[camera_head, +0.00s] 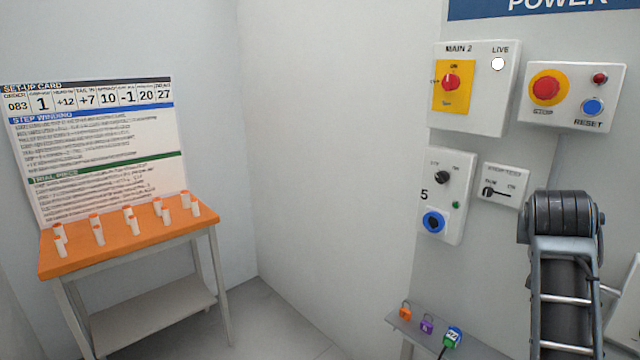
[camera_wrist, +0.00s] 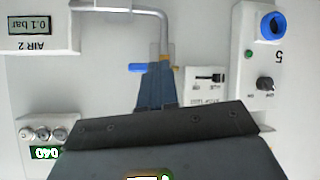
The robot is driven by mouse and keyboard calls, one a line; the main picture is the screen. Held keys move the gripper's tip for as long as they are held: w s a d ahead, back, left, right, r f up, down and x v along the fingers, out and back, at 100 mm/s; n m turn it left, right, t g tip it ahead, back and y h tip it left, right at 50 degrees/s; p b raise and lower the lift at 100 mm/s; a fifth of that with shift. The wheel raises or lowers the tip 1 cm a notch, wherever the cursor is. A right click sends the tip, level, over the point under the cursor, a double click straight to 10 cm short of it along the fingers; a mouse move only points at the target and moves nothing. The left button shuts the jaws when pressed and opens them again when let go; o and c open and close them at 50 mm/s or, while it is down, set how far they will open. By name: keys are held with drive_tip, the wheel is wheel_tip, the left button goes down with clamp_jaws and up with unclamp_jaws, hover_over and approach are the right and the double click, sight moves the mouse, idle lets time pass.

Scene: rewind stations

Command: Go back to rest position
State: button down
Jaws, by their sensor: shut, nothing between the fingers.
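My gripper (camera_wrist: 157,72) shows in the wrist view as dark blue fingers that are shut and empty, in front of the pale wall panel. In the head view my arm (camera_head: 565,275) stands folded upright at the lower right. The gripper itself is hidden there behind the arm. The wrist view is upside down and shows the panel close behind the fingers, with a grey pipe (camera_wrist: 140,8) and a blue handle (camera_wrist: 138,68) near them. I cannot tell whether the fingers touch anything.
The main switch box (camera_head: 468,115), stop and reset box (camera_head: 572,112), station 5 box (camera_head: 445,195) and a small slider box (camera_head: 502,186) are on the right wall. Padlocks (camera_head: 426,326) sit on a low shelf. An orange-topped table (camera_head: 75,258) stands left. The middle floor is clear.

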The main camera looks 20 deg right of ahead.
drive_tip(key=s+a+f+n+t+y, duration=0.2)
drive_tip(key=s+a+f+n+t, duration=0.15)
drive_tip(key=s+a+f, duration=0.5)
drive_tip(key=s+a+f+n+t+y, duration=0.25)
drive_tip(key=s+a+f+n, duration=0.3)
drive_tip(key=a+f, duration=0.55)
drive_tip(key=s+a+r+t+y, duration=0.1)
drive_tip(key=s+a+r, duration=0.3)
drive_tip(key=s+a, duration=0.4)
drive_tip(key=s+a+r+t+y, duration=0.2)
drive_tip(key=s+a+r+y, duration=0.2)
drive_tip(key=s+a, duration=0.4)
drive_tip(key=s, duration=0.6)
drive_tip(key=shift+s+a+r+n, duration=0.25)
drive_tip(key=shift+s+a+n, duration=0.05)
drive_tip(key=shift+a+n, duration=0.1)
